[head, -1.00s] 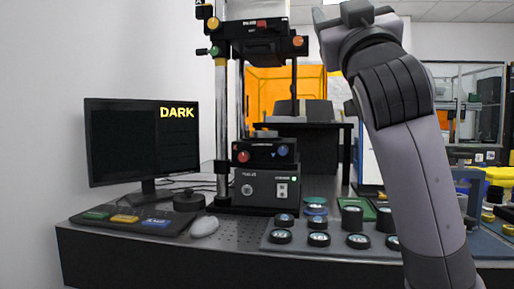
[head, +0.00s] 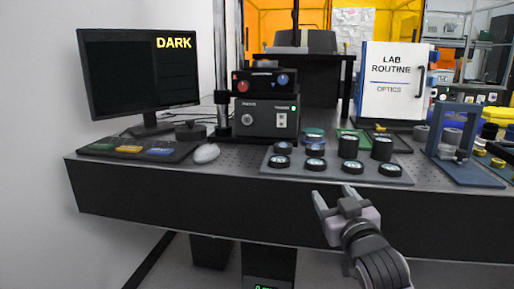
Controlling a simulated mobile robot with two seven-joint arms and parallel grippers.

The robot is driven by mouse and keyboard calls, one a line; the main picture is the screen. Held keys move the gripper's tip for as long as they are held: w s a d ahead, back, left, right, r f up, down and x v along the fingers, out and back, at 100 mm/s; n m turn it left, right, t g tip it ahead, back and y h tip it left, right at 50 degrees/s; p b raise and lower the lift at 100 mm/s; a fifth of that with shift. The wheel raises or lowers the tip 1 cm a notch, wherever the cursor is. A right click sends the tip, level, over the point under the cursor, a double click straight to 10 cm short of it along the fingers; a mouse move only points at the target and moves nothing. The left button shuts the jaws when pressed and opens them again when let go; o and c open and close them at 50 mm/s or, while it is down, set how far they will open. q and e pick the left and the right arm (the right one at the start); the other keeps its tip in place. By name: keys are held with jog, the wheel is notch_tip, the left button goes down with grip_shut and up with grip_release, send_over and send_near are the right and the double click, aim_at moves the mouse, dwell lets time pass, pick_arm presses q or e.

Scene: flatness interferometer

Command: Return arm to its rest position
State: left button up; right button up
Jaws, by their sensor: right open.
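My right gripper (head: 338,198) is low in the head view, in front of the bench's dark front panel and below the tabletop edge. Its two grey fingers point up and away and stand apart, with nothing between them. The right forearm comes in from the bottom right. My left gripper is not in view.
The dark bench (head: 180,193) carries a monitor (head: 130,80) reading DARK, a control panel (head: 140,150), a mouse (head: 206,153) and the instrument (head: 266,115). Several round optics sit on a grey tray (head: 335,175). A white cabinet (head: 390,85) and blue stand (head: 465,168) are at right.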

jog(key=s+d+f+g, duration=0.1)
jog(key=s+f+g, duration=0.35)
jog(key=f, duration=0.95)
jog(key=s+d+f+m+g, duration=0.1)
jog(key=s+f+g, duration=0.1)
jog(key=s+f, duration=0.95)
jog(key=s+d+f+g, duration=0.1)
jog(key=s+f+g, duration=0.1)
jog(key=s+f, duration=0.9)
pick_arm(q)
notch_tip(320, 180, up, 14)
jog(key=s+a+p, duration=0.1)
jog(key=p, duration=1.6)
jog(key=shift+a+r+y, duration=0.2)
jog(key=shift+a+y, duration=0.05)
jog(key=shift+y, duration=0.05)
pick_arm(e)
jog(key=s+r, duration=0.1)
jog(key=r, duration=0.7)
jog(key=s+d+r, duration=0.1)
jog(key=s+r, duration=0.1)
jog(key=r, duration=0.7)
jog(key=shift+s, duration=0.25)
jog(key=shift+d, duration=0.1)
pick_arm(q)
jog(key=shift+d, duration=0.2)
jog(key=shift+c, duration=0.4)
